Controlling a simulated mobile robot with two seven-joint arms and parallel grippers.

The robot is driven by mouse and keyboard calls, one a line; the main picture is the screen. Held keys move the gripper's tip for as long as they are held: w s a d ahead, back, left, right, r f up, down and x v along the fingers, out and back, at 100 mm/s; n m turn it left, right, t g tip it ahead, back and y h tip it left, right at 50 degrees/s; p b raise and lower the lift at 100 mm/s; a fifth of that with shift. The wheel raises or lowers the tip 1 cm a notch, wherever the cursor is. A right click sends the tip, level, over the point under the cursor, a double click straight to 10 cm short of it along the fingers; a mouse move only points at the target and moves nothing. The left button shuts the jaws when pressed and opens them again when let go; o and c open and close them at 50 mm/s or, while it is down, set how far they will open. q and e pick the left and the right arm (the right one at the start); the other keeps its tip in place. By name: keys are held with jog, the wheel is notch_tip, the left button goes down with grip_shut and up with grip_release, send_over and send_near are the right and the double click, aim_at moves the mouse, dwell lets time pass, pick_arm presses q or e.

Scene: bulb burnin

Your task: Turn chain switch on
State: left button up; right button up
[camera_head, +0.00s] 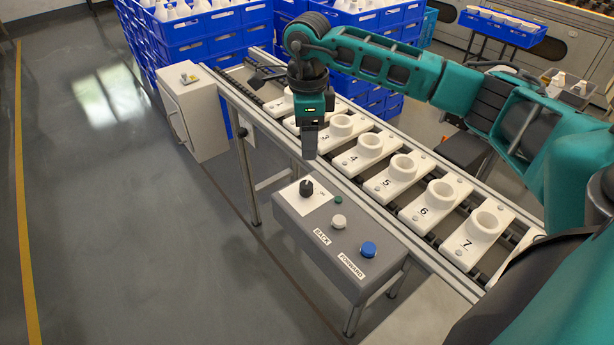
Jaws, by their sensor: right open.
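The grey control box (345,247) stands in front of the conveyor. On its white plate (316,202) at the left end sits a black rotary knob (306,187), which looks like the chain switch. Small lettering sits by the knob; I cannot tell which way the knob points. My right gripper (310,155) points down, above and behind the knob in the picture, apart from it. It is open, with nothing seen between its fingers, which appear edge-on. My left gripper is not in view.
The box also has a small green light (338,199), a white BACK button (338,221) and a blue FORWARD button (368,249). Numbered white holders (402,172) line the conveyor behind. A light cabinet (195,110) stands left; blue crates (210,45) are stacked behind. The left floor is clear.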

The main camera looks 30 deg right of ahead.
aim_at(307, 185)
notch_tip(307, 185, down, 12)
jog(key=shift+a+f, duration=0.1)
jog(key=shift+f, duration=0.05)
jog(key=shift+c, duration=0.2)
jog(key=c, duration=1)
